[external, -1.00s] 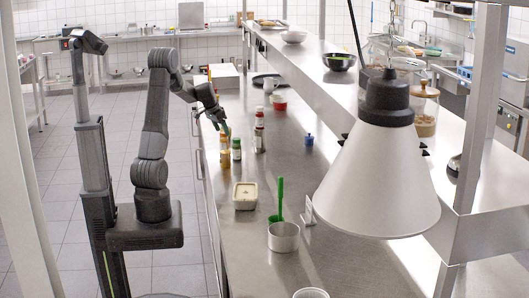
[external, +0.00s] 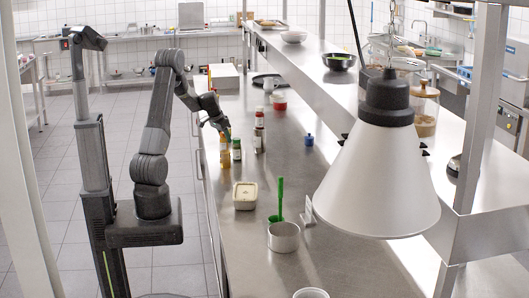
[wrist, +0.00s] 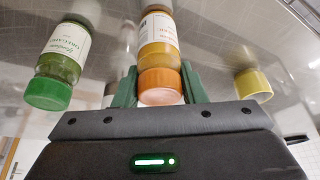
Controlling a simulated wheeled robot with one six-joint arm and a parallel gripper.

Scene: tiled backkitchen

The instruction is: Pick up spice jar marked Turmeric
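An orange-yellow spice jar with an orange cap (wrist: 161,84) and a white label stands upright on the counter; I cannot read its label fully. It also shows in the external view (external: 225,158), at the counter's left edge. My gripper (wrist: 160,88) has its two green fingers on either side of this jar, near its cap. The fingers look open, with little gap to the jar. In the external view my gripper (external: 227,134) is just above the jar's top. A jar with a green cap (wrist: 50,92) and a label like "Oregano" stands beside it, left in the wrist view.
In the external view the green-capped jar (external: 236,149) stands close by. A red-capped bottle (external: 259,136) is behind it. A yellow object (wrist: 253,84) is right in the wrist view.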

